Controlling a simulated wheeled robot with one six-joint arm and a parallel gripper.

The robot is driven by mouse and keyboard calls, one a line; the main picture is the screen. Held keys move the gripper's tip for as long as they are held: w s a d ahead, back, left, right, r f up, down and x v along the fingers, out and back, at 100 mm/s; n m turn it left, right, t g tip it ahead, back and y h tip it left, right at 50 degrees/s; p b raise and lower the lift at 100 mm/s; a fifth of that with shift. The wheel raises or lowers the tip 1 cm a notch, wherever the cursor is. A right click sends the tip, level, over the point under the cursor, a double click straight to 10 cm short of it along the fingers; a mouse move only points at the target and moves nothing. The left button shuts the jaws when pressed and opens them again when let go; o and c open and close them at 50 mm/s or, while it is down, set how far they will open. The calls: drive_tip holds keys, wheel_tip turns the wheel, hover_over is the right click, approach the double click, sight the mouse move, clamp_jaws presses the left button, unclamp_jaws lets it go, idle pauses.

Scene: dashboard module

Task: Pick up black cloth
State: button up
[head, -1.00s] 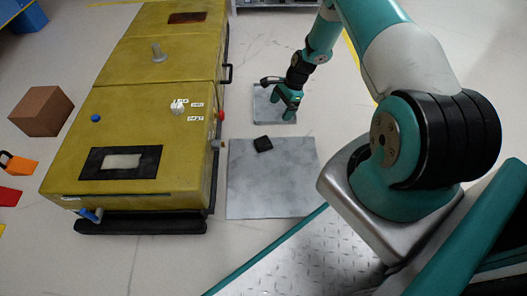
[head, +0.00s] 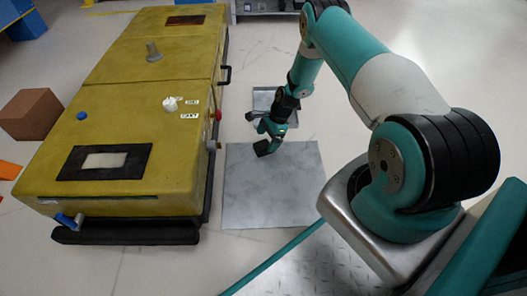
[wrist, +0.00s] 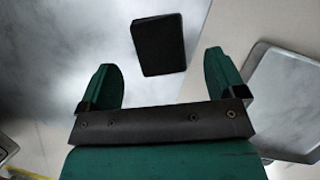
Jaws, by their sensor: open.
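The black cloth (head: 263,148) is a small dark rectangular piece near the top edge of the large grey plate (head: 272,195). In the wrist view the cloth (wrist: 159,44) appears as a flat black block just beyond the fingertips, roughly centred between them. My gripper (head: 272,132) is over the upper edge of the plate, close to the cloth, and partly covers it in the head view. In the wrist view my gripper (wrist: 160,68) has its two green fingers wide apart with nothing between them. Its exact height above the cloth is hard to tell.
A long yellow dashboard module (head: 130,110) stands left of the plate, with a red knob (head: 217,116) on its right side. A smaller grey tray (head: 262,97) lies behind my gripper. A brown box (head: 30,113) sits at far left. The rest of the plate is clear.

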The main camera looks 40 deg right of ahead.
sight(264, 145)
drive_tip(key=b+x, duration=0.2)
drive_tip(key=x, duration=0.1)
drive_tip(key=shift+s+a+f, duration=0.1)
drive_tip(key=shift+f, duration=0.1)
drive_tip(key=shift+r, duration=0.1)
drive_tip(key=c, duration=1.1)
drive_tip(key=shift+r, duration=0.15)
wheel_tip(264, 145, up, 20)
drive_tip(key=p, duration=1.2)
